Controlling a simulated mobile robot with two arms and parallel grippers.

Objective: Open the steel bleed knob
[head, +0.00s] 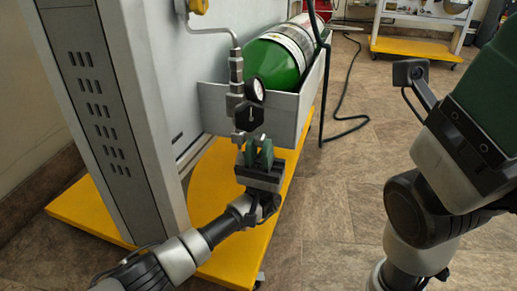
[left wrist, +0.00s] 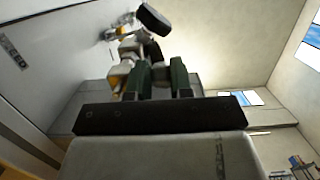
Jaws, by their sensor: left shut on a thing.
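My left gripper (head: 260,152) has its green fingers shut on the steel bleed knob, at the lower end of the valve assembly. The knob is mostly hidden between the fingers; a little steel shows just above them. In the left wrist view, the left gripper (left wrist: 160,76) closes around a small pale part below the fittings. A black valve block (head: 248,117) and a round gauge (head: 256,90) sit directly above the gripper. My right gripper (head: 490,85) is large and close at the right edge, cut off by the frame, so its opening does not show.
A green cylinder (head: 272,66) lies in a grey tray (head: 213,100) behind the valve. A grey cabinet (head: 90,90) stands left on a yellow base (head: 228,262). A dark green hose (head: 350,85) runs across the floor.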

